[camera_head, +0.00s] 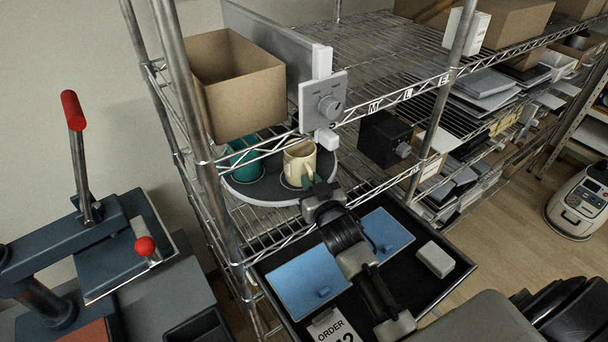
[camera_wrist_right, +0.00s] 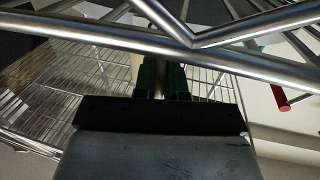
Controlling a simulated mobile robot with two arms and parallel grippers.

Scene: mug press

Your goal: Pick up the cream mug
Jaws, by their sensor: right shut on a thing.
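The cream mug (camera_head: 297,163) is upright at the front right of a round dark turntable (camera_head: 327,164) on the wire shelf. My right gripper (camera_head: 309,182) reaches up to it from the front and is shut on it at its near right side. I cannot tell whether the mug's base touches the turntable. In the right wrist view, the green-tipped fingers (camera_wrist_right: 163,80) are partly hidden behind shelf bars, and only a little of something pale shows beside them. My left gripper is not in view.
A teal mug (camera_head: 243,160) stands left of the cream mug. A black tray (camera_head: 432,290) with blue panels lies below. A press (camera_head: 90,240) stands at left.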

